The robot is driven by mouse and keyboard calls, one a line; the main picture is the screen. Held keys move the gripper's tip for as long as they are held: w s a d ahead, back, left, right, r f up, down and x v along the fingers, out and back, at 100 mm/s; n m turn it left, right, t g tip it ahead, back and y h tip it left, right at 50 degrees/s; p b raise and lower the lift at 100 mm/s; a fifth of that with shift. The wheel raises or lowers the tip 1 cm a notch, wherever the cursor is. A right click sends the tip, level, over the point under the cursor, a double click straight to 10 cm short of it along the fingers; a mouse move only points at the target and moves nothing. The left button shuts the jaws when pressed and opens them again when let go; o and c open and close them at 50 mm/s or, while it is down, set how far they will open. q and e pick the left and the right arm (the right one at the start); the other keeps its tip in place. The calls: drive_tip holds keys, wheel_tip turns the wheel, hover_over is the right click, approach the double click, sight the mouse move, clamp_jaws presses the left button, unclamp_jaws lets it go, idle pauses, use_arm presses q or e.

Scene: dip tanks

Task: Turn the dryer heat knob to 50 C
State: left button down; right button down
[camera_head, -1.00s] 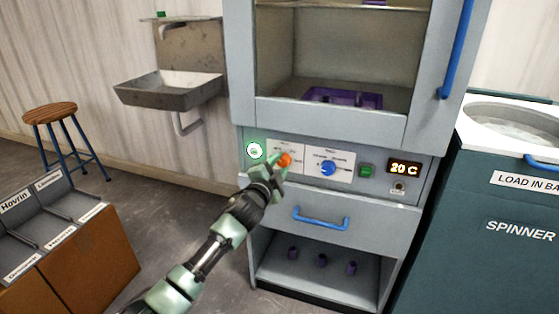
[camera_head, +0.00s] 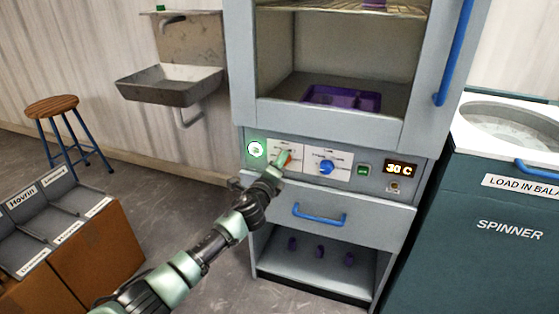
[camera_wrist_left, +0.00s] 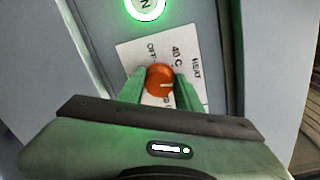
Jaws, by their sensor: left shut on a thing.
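The orange heat knob (camera_wrist_left: 160,80) sits on a white label plate (camera_wrist_left: 132,58) marked HEAT, with OFF and 40 C legible in the left wrist view. My left gripper (camera_head: 279,166) is shut on the knob, one green finger on each side of it. In the head view the gripper hides most of the knob (camera_head: 288,158). The dryer's display (camera_head: 400,168) reads 30 C. My right gripper is not in view.
A blue knob (camera_head: 327,167) and a green button (camera_head: 363,170) are right of the heat knob. A lit green round button (camera_head: 255,149) is left of it. A blue drawer handle (camera_head: 320,214) is below. The spinner (camera_head: 505,205) stands at the right.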

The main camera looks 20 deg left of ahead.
use_arm(q)
drive_tip(key=shift+m+p, duration=0.55)
drive_tip(key=shift+m, duration=1.35)
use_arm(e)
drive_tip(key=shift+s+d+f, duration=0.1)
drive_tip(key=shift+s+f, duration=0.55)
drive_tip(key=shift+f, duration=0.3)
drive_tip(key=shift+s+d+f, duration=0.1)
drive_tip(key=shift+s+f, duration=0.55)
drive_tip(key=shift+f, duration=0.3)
use_arm(q)
drive_tip(key=c, duration=1)
unclamp_jaws()
drive_tip(key=shift+o, duration=0.2)
drive_tip(key=shift+s, duration=0.15)
drive_tip(key=s+p, duration=0.2)
drive_tip(key=s, duration=0.5)
drive_tip(key=shift+s, duration=0.3)
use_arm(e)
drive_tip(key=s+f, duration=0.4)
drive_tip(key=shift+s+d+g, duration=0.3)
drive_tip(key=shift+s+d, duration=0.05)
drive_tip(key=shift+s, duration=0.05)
